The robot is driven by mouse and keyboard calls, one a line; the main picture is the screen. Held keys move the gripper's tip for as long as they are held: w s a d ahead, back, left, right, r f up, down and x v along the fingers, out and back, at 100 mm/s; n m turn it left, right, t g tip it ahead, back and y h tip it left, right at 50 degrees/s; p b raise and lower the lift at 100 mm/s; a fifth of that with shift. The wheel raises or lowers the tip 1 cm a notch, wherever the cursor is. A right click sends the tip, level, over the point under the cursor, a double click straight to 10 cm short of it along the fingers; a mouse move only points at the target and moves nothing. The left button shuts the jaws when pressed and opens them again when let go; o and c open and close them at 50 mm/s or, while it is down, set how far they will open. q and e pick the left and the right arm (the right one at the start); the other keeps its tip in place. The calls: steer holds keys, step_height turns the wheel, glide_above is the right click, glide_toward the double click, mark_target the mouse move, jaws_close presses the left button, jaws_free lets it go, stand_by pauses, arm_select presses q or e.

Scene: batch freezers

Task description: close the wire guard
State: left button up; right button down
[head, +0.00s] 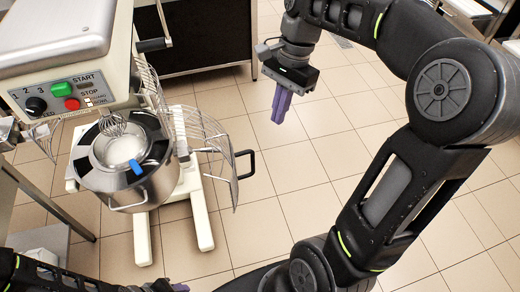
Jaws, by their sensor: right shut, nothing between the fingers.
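The wire guard (206,137) is a curved half-cage of metal wire at the right side of the mixer. It stands swung out to the right, away from the bowl, with a black handle (251,165) on its outer edge. The steel bowl (148,185) sits under the mixer head with the whisk (112,124) above it; its front is uncovered. My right gripper (281,108) has purple fingers pointing down, shut and empty, above the floor to the right of the guard and apart from the handle. Only a purple bit of my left gripper (180,287) shows at the bottom edge.
The mixer's control panel (62,95) with green and red buttons is at the upper left. A blue object (136,167) is at the bowl's rim. The mixer's pale legs (200,215) reach forward on the floor. A dark cabinet (205,35) stands behind. Tiled floor right of the guard is clear.

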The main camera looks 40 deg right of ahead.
steer(key=s+a+f+p, duration=0.1)
steer(key=a+f, duration=0.5)
steer(key=f, duration=0.2)
steer(key=shift+f, duration=0.3)
steer(key=shift+s, duration=0.15)
